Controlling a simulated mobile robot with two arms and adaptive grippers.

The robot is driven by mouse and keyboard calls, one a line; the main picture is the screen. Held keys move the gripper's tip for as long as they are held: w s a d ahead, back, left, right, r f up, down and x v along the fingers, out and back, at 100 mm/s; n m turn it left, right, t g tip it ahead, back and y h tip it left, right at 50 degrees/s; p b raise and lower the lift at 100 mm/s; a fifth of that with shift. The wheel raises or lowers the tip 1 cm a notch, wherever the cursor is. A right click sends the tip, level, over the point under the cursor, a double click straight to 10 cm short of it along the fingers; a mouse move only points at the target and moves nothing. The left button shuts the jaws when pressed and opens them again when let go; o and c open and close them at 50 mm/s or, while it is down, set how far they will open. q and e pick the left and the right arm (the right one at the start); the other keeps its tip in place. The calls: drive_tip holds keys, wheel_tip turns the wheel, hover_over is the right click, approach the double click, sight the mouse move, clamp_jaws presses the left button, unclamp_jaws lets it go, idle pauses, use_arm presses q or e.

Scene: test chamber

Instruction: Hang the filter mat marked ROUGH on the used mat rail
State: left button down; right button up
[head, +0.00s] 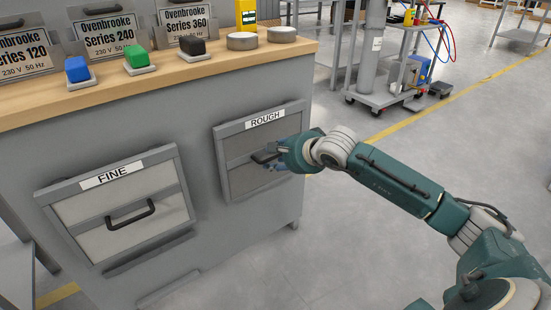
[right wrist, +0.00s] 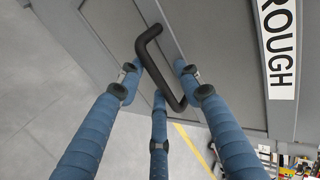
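The filter mat marked ROUGH (head: 238,145) is a grey framed panel with a white label along its top, set in the front of the grey cabinet at the right. Its black handle (right wrist: 150,60) shows in the right wrist view beside the ROUGH label (right wrist: 279,45). My right gripper (head: 272,163) is at this handle. In the right wrist view its blue fingers (right wrist: 157,80) are spread, with the handle between them and gaps beside it. My left gripper is not in view. I cannot make out a used mat rail.
The FINE filter mat (head: 75,212) with its own handle sits left on the cabinet (head: 200,235). The wooden top (head: 230,58) bears signs, coloured buttons and round discs. A wheeled cart (head: 380,102) stands behind. The floor (head: 340,235) right of the cabinet is clear.

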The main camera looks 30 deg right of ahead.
drive_tip(key=v, duration=1.2)
idle(0.3)
